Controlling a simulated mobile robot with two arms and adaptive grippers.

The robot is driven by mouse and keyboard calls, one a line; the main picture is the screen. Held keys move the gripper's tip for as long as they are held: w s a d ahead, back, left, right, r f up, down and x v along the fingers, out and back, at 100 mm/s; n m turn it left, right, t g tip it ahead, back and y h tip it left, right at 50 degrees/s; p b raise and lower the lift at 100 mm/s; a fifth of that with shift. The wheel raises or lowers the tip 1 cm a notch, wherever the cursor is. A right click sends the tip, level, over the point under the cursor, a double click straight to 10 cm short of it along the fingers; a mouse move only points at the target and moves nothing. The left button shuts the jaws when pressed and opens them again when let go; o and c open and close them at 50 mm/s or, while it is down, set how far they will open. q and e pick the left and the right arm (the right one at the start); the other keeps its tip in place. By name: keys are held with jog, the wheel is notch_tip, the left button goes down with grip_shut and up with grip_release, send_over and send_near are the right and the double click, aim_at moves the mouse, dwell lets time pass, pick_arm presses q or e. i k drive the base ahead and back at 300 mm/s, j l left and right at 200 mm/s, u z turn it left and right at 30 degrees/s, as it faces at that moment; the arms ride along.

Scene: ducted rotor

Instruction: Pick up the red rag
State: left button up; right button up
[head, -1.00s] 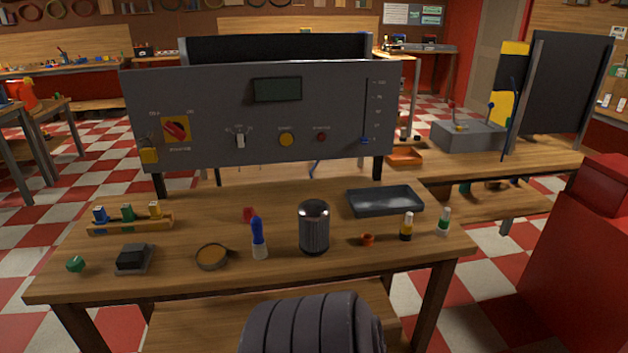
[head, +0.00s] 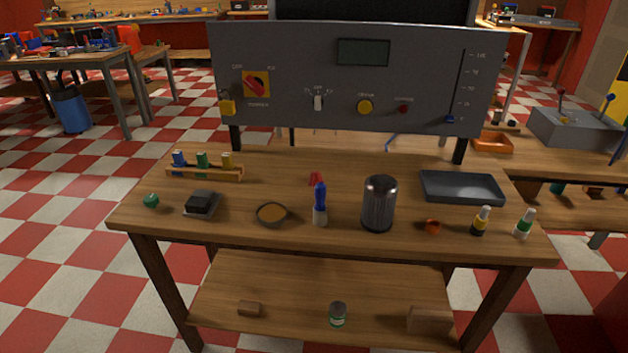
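A small red item (head: 315,179), which may be the red rag, lies on the wooden workbench (head: 240,233) in the head view. It is behind a blue-and-clear bottle (head: 320,204), which hides part of it. It is too small for me to tell surely that it is cloth. Neither of my grippers is in view.
A metal canister (head: 379,203), a round dish (head: 272,214), an orange ring (head: 432,227) and small bottles (head: 481,221) stand along the front. A grey tray (head: 461,187) is at right, a rack (head: 205,173) at left. A control panel (head: 350,80) rises behind.

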aim_at(315, 178)
jog(key=u, duration=5.1)
jog(key=z, duration=5.15)
jog(key=i+l+z, duration=0.15)
jog(key=i, duration=0.25)
jog(key=i+z, duration=0.1)
jog(key=i, duration=0.35)
jog(key=l, duration=0.1)
